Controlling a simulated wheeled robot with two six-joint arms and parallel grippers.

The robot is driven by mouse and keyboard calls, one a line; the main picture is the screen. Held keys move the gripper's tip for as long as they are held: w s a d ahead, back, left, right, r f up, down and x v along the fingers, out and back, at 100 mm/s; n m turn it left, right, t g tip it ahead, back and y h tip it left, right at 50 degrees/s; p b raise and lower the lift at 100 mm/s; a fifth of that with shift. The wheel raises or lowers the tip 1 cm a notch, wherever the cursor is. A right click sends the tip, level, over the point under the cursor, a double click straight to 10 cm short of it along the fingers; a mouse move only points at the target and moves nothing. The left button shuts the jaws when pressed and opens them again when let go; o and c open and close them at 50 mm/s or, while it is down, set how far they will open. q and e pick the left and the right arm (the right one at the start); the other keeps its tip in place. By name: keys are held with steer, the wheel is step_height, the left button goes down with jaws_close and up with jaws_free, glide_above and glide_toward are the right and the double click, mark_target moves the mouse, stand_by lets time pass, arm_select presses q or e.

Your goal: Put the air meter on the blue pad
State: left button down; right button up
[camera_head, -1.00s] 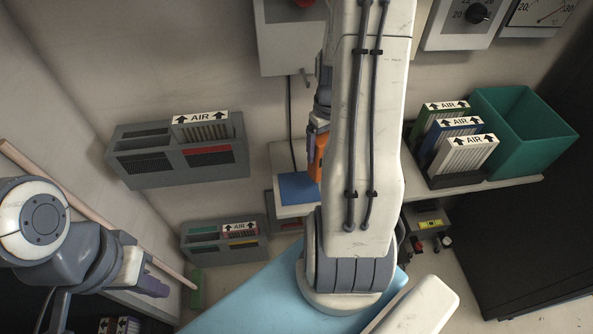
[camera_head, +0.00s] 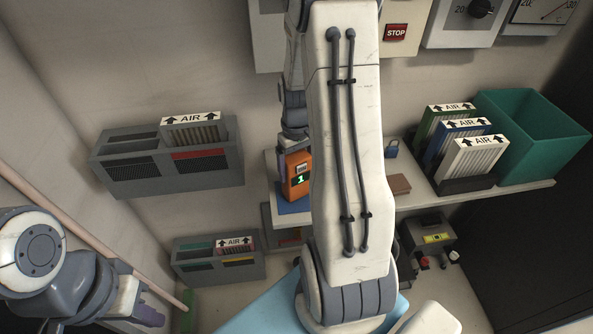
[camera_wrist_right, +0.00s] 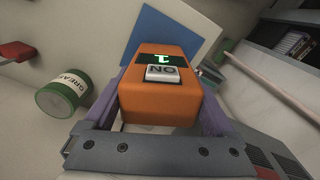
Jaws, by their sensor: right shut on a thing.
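The air meter (camera_head: 296,174) is an orange box with a dark display showing a green 1. It also fills the middle of the right wrist view (camera_wrist_right: 160,92), where its ON button shows. My right gripper (camera_wrist_right: 162,108) is shut on the air meter, one purple finger on each side. The blue pad (camera_head: 290,206) lies on the shelf, mostly hidden behind the meter, and shows beyond it in the wrist view (camera_wrist_right: 180,38). The meter is over or in front of the pad; I cannot tell if they touch. My left gripper (camera_head: 150,315) is at the lower left, its jaws unclear.
Grey filter housings (camera_head: 170,180) are on the left wall. A GREASE can (camera_wrist_right: 62,95) stands near the meter in the wrist view.

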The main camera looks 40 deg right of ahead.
mark_target(297, 156)
steer(key=o, duration=1.3)
steer(key=shift+r, duration=3.85)
steer(key=s+a+r+n, duration=0.1)
steer(key=a+r+n, duration=0.1)
steer(key=a, duration=0.8)
steer(key=s+a+r+n, duration=0.2)
steer(key=a+n, duration=0.1)
steer(key=a, duration=0.8)
steer(key=s+a+n, duration=0.1)
steer(key=s+a, duration=0.2)
steer(key=s, duration=0.1)
steer(key=s+a+n, duration=0.1)
steer(key=s+a, duration=0.3)
steer(key=s, duration=0.1)
steer(key=s+a+n+y, duration=0.1)
steer(key=s+a+n, duration=0.1)
steer(key=s+a, duration=0.1)
steer(key=shift+s+a+r, duration=0.15)
steer(key=shift+s+a, duration=0.05)
steer(key=shift+s, duration=0.65)
